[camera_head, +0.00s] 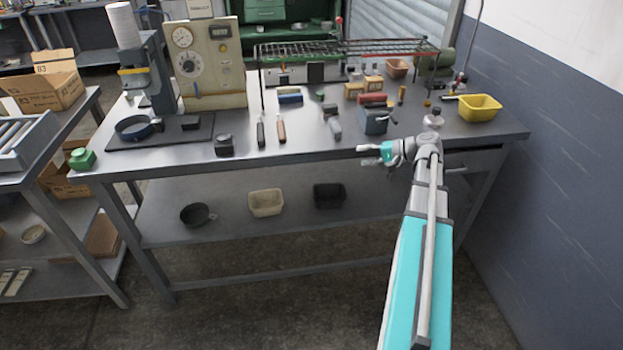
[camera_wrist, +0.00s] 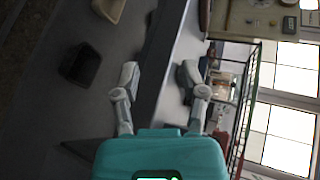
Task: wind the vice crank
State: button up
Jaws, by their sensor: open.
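A small blue-grey vice (camera_head: 375,122) stands near the front edge of the metal workbench (camera_head: 300,148), right of its middle. Its crank is too small to make out clearly. My gripper (camera_head: 363,154) is just in front of the bench edge, a little below the vice in the picture, pointing left. It is open and empty, apart from the vice. In the wrist view my gripper (camera_wrist: 158,82) shows its two fingers spread, with the bench edge running between them. I cannot make out the vice in the wrist view.
A wire rack (camera_head: 345,48) stands behind the vice. A red-topped block, wooden blocks and a yellow bin (camera_head: 480,107) are nearby. Two screwdriver-like tools (camera_head: 281,131) lie to the left. A black bin (camera_head: 329,195) sits on the lower shelf, also in the wrist view (camera_wrist: 80,65). A wall bounds the right.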

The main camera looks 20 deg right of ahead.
jog(key=s+a+n+g+h+p, duration=0.1)
jog(key=a+n+g+p, duration=0.1)
jog(key=a, duration=0.7)
jog(key=s+a+f+n+g+h+p, duration=0.1)
jog(key=a+g+p, duration=0.3)
jog(key=a, duration=0.6)
jog(key=shift+s+f+n+h, duration=0.3)
jog(key=shift+s+n+h, duration=0.2)
jog(key=shift+n+h, duration=0.25)
jog(key=shift+d, duration=0.1)
jog(key=m+t+y+b, duration=0.2)
jog(key=m+t+b, duration=0.35)
jog(key=t, duration=0.65)
send_near(394, 121)
jog(key=s+d, duration=0.2)
jog(key=d, duration=0.1)
jog(key=shift+s+m, duration=0.2)
jog(key=shift+m, duration=0.2)
jog(key=shift+w, duration=0.1)
jog(key=b+x, duration=0.1)
jog(key=x, duration=1.2)
jog(key=shift+w+a+f, duration=0.15)
jog(key=shift+w+a, duration=0.05)
jog(key=shift+a, duration=0.15)
